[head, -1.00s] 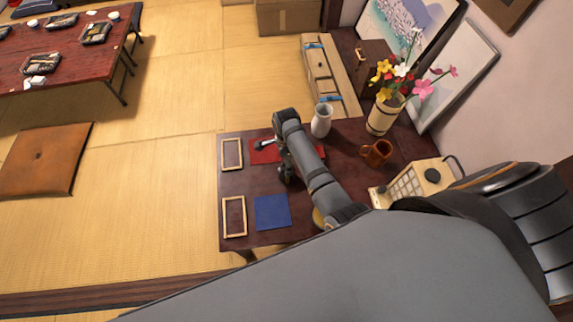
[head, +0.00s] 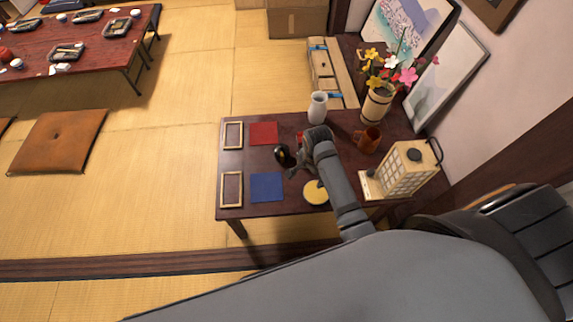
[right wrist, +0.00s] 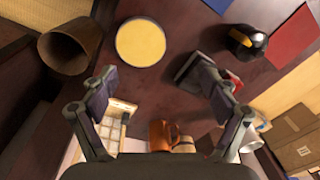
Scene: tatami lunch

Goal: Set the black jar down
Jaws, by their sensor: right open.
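The black jar (head: 281,155) is a small dark, rounded thing with an orange-yellow patch. It is on the dark table (head: 235,165), between and to the right of the red square (head: 263,133) and the blue square (head: 267,187). It also shows in the right wrist view (right wrist: 240,42), beyond the right-hand finger and apart from both fingertips. My right gripper (head: 295,163) is open and empty beside the jar; its spread fingers show in the right wrist view (right wrist: 158,82). My left gripper is not in view.
A yellow disc (head: 316,193) lies near the arm. A white vase (head: 317,107), flower holder (head: 377,103), orange mug (head: 368,140) and lantern (head: 405,168) crowd the right side. Two wooden frames (head: 233,121) (head: 222,190) lie along the left edge. A brown open container (right wrist: 65,50) shows in the wrist view.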

